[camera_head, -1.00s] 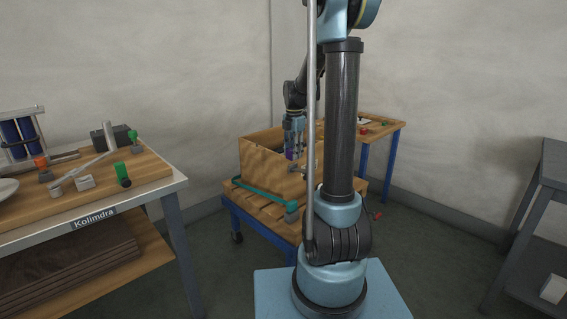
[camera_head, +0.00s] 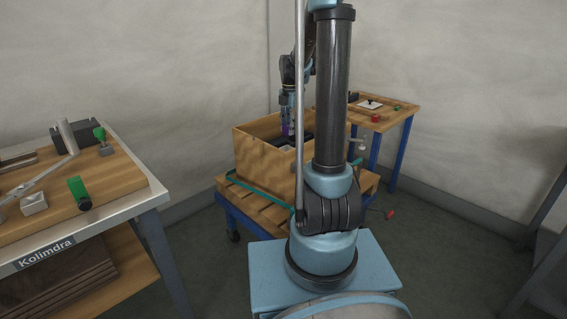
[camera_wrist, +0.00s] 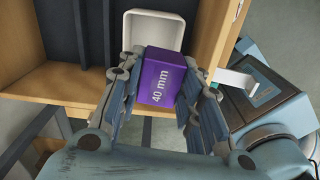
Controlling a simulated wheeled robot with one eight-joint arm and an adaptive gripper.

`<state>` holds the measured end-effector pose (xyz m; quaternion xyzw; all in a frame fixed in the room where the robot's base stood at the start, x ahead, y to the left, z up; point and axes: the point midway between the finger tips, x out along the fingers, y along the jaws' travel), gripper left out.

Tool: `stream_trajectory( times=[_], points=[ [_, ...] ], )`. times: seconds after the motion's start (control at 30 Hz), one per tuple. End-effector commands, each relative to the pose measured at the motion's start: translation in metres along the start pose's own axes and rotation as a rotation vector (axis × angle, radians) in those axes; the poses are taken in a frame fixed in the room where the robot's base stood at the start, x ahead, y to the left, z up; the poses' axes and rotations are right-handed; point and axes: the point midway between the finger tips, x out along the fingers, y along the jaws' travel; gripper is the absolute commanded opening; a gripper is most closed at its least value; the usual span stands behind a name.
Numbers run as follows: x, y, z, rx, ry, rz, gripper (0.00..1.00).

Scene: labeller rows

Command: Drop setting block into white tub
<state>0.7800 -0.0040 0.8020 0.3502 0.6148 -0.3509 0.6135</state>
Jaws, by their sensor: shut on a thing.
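The setting block (camera_wrist: 162,78) is a purple block marked "40 mm" in the wrist view. My gripper (camera_wrist: 158,92) is shut on it, with a finger on each side. The white tub (camera_wrist: 154,17) appears just past the block at the top of the wrist view, and the block hides part of its near side. In the head view my gripper (camera_head: 287,126) points down at the wooden crate (camera_head: 262,158), with a little purple showing at its tips. How high the block is above the tub I cannot tell.
The crate sits on a wooden-topped blue cart (camera_head: 263,204). A labelled workbench (camera_head: 150,198) with green-handled tools stands at left. A wooden table (camera_head: 402,113) with small parts stands behind right. The crate's walls are close to my gripper.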

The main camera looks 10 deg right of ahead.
Motion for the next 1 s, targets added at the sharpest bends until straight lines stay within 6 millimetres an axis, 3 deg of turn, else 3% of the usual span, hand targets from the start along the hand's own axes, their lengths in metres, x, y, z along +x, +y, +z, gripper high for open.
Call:
stream_trajectory(
  times=[0.43, 0.9, 0.93, 1.0],
  points=[
    [0.043, 0.004, -0.007, -0.01, 0.0, 0.0, 0.03],
    [0.051, 0.004, -0.007, -0.011, 0.0, 0.0, 0.03],
    [0.051, 0.004, -0.007, -0.011, 0.0, 0.0, 0.4],
    [0.051, 0.004, -0.007, -0.011, 0.0, 0.0, 0.56]
  ],
)
